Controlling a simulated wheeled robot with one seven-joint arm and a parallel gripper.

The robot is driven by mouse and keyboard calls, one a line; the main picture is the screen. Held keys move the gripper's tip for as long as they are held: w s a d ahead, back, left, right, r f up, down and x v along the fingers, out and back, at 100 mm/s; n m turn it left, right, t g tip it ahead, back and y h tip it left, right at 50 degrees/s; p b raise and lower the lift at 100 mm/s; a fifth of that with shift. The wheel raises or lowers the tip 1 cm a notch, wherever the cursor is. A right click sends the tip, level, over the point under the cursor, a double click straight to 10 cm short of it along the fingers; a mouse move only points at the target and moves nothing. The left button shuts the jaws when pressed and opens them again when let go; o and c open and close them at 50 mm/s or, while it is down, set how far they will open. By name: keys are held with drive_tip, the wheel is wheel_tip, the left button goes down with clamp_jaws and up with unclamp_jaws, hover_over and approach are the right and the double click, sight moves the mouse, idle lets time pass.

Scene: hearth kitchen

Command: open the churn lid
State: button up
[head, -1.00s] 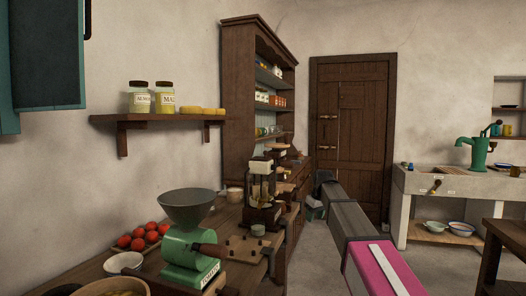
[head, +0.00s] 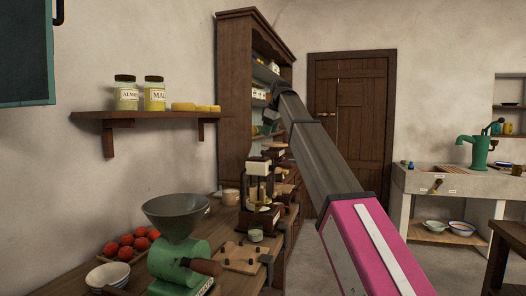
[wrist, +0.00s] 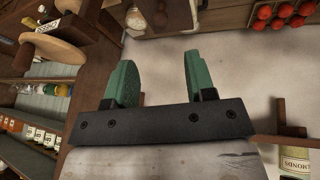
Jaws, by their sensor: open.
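What looks like the churn (head: 258,188), a glass jar in a dark frame with a pale top, stands upright on the wooden counter in the head view. I cannot make out its lid clearly. A glass vessel at the top of the wrist view (wrist: 135,18) may be the same thing, partly cut off. My gripper (wrist: 160,68) is open and empty, its two green fingers apart. In the head view the end of my arm is raised in front of the dresser, above the churn and apart from it; its fingers are not clear there.
A green grinder (head: 180,255) with a grey hopper and a tray of tomatoes (head: 127,245) stand nearer on the counter. A wall shelf (head: 150,116) holds jars. The dresser (head: 240,90) rises behind the churn. Open floor lies to the right, before the stone sink (head: 450,182).

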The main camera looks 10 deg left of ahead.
drive_tip(key=x, duration=1)
drive_tip(key=shift+f, duration=0.1)
clamp_jaws()
